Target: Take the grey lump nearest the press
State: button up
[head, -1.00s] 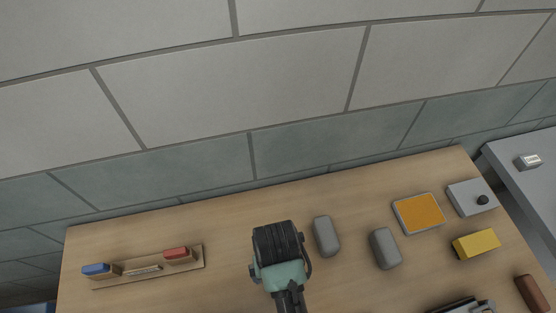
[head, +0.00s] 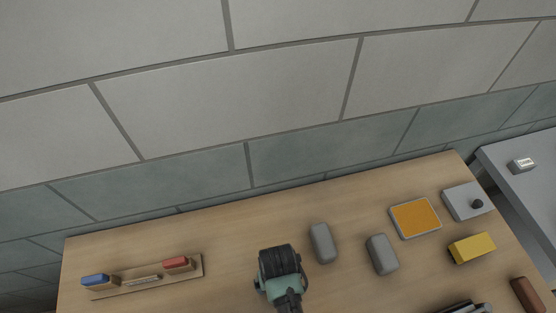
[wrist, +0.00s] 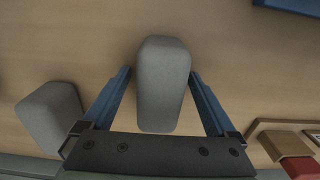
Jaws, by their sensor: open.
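One rounded grey lump (wrist: 163,85) lies between the two blue fingers of my open gripper (wrist: 160,73) in the wrist view, with a narrow gap on each side. A second grey lump (wrist: 48,118) is outside the left finger. In the head view my gripper (head: 280,262) is low over the table, and whatever is under it is hidden. Two grey lumps show to its right, a nearer one (head: 323,242) and a farther one (head: 382,255). The lump between the fingers seems to be the one hidden there. I cannot identify the press for sure.
The wooden table (head: 230,225) also holds an orange-topped tray (head: 415,217), a grey box with a black knob (head: 460,200), a yellow block (head: 472,248) and a brown brick (head: 527,293). A board with blue and red pieces (head: 145,281) is left. A blue object (wrist: 290,5) is partly visible.

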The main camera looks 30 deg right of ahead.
grip_shut()
dwell(0.3)
dwell(0.3)
